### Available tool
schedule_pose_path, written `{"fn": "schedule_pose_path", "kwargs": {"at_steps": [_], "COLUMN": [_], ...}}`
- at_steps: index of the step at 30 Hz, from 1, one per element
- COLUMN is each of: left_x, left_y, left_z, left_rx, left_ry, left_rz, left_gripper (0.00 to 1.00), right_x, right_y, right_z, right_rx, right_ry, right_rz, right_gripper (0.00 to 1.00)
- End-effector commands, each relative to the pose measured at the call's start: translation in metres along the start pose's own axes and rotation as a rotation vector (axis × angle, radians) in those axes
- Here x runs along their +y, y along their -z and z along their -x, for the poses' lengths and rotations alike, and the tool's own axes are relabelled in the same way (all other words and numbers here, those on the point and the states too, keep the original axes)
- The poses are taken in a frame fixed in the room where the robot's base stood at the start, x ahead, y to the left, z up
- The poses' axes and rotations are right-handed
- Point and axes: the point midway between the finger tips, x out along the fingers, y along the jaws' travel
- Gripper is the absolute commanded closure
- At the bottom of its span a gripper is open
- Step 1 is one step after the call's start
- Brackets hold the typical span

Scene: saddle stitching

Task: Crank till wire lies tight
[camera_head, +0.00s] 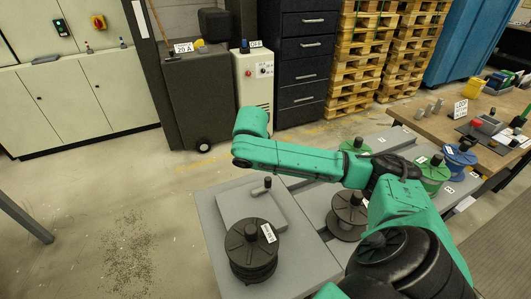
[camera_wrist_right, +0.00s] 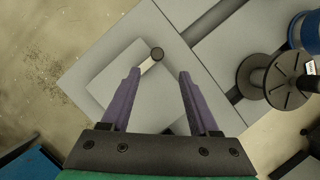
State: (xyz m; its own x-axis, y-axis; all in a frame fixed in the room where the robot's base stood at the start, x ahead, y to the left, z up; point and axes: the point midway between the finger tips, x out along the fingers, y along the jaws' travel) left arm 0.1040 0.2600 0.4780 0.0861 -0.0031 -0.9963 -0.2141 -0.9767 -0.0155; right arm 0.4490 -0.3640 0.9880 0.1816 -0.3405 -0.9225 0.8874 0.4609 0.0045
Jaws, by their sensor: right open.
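A short crank (camera_wrist_right: 148,63) with a pale arm and a dark round knob lies on a square grey plate (camera_wrist_right: 110,85) in the right wrist view. In the head view the crank's dark knob (camera_head: 267,183) stands up from the same plate (camera_head: 232,207). My right gripper (camera_wrist_right: 159,72) is open, its two purple fingers spread, with the knob showing between and just beyond the fingertips. It appears to be above the plate, not touching the crank. In the head view the right gripper's fingers cannot be made out. My left gripper is out of view. I cannot make out any wire.
A dark labelled spool (camera_head: 250,252) stands at the bench's near end. Another dark spool (camera_head: 348,214), green spools (camera_head: 434,172) and a blue spool (camera_head: 459,157) stand to the right. A wooden workbench (camera_head: 440,105) is at the right. The floor at left is clear.

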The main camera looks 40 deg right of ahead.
Motion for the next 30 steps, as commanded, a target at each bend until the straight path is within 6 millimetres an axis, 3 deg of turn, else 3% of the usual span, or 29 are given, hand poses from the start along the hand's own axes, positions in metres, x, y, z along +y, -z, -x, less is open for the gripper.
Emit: {"fn": "schedule_pose_path", "kwargs": {"at_steps": [5, 12, 22, 27, 30], "left_x": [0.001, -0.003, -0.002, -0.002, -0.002], "left_y": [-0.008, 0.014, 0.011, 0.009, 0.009], "left_z": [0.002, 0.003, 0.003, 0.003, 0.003], "left_rx": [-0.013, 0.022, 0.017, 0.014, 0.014], "left_ry": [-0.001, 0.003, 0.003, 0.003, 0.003], "left_rz": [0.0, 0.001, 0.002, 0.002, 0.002], "left_gripper": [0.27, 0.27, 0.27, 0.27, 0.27], "right_x": [-0.001, 0.0, 0.0, 0.0, 0.0], "right_y": [0.001, 0.001, 0.0, 0.0, 0.0], "right_z": [-0.05, -0.098, -0.106, -0.105, -0.105], "right_rx": [0.001, 0.001, -0.001, -0.001, -0.001], "right_ry": [0.005, 0.001, -0.001, -0.001, -0.001], "right_rz": [0.0, -0.001, 0.0, 0.0, 0.0], "right_gripper": [0.39, 0.39, 0.39, 1.0, 1.0]}}
